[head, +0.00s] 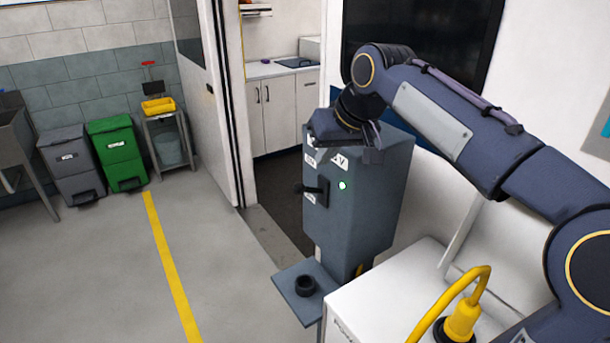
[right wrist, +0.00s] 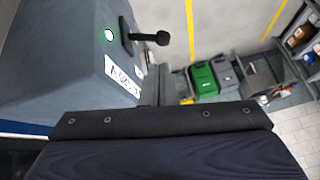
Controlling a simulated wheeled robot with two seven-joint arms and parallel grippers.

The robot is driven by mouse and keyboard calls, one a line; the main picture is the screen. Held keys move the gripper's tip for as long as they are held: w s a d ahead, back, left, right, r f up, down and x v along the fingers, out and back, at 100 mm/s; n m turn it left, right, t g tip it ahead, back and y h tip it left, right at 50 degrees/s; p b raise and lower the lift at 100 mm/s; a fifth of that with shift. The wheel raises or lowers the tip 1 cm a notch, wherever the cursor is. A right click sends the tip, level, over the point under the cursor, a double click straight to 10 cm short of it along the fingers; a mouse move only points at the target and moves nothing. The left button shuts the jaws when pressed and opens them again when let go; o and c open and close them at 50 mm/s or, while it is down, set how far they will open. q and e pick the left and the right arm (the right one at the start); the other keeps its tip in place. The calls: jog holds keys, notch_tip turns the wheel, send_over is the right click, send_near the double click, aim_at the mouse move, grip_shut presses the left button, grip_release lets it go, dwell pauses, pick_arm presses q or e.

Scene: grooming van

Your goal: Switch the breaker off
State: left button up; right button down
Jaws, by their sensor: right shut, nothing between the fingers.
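The breaker is a grey box (head: 358,200) in the middle of the head view. On its front are a black lever (head: 312,190), white labels and a lit green lamp (head: 342,185). The lever sticks out from the face; it also shows in the right wrist view (right wrist: 145,38), near the lamp (right wrist: 109,35). My right gripper (head: 371,147) is above the box near its top front edge, apart from the lever. It is shut and empty. In the right wrist view my gripper's dark body covers the bottom. My left gripper is out of view.
A small shelf (head: 290,277) with a black ring (head: 305,285) juts out below the box. A white cabinet (head: 390,295) with a yellow plug and cable (head: 460,318) stands at the right. The floor left of the box is open, with bins (head: 118,152) farther back.

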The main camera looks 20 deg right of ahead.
aim_at(300, 192)
jog(key=shift+f, duration=0.1)
jog(key=p+x, duration=0.1)
jog(key=x, duration=0.8)
jog(key=shift+w+f, duration=0.25)
jog(key=shift+f, duration=0.05)
jog(key=shift+a+f+h+b, duration=0.3)
jog(key=shift+a+f+h, duration=0.05)
jog(key=shift+a+h, duration=0.15)
jog(key=shift+s+a+f+n+h+b, duration=0.1)
jog(key=shift+a+f+n+h+b, duration=0.3)
jog(key=shift+b, duration=0.3)
jog(key=f+h+b, duration=0.1)
jog(key=b, duration=0.1)
jog(key=a+f+n+t+h+b, duration=0.1)
jog(key=h+b, duration=0.1)
jog(key=b, duration=0.1)
jog(key=f+h+b, duration=0.2)
jog(key=shift+s+a+t+b, duration=0.15)
jog(key=shift+a+t+b, duration=0.15)
jog(key=shift+b, duration=0.1)
jog(key=shift+r, duration=0.2)
